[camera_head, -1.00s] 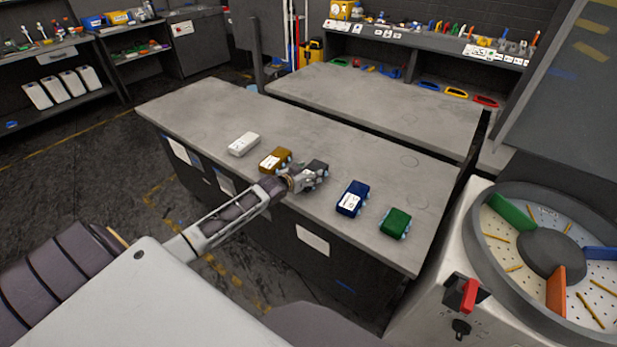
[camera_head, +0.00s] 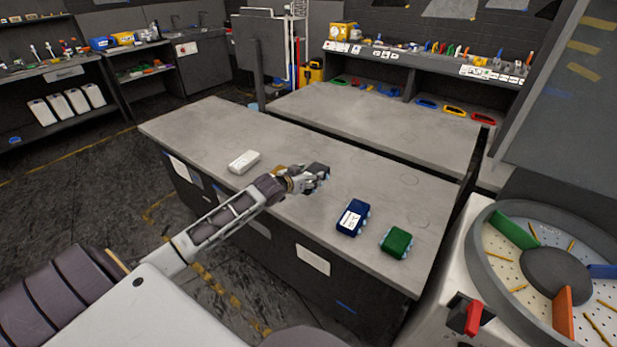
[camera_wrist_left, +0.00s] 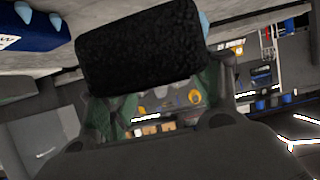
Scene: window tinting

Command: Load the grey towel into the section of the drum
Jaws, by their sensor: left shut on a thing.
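The grey towel (camera_head: 320,168), a small dark bundle, is in my left gripper (camera_head: 311,178) above the grey table. It fills the upper middle of the left wrist view (camera_wrist_left: 140,47), between the fingers, and looks almost black there. The drum (camera_head: 503,262) is at the right of the head view, apart from the gripper. It is open on top, with green (camera_head: 514,229), blue (camera_head: 603,271) and orange (camera_head: 563,312) dividers around a dark hub. My right gripper is not in view.
On the table (camera_head: 215,130) lie a white bundle (camera_head: 244,161), a blue one (camera_head: 352,217) and a green one (camera_head: 396,242). A red-handled switch (camera_head: 473,318) sits on the drum's housing. The table's far side is clear.

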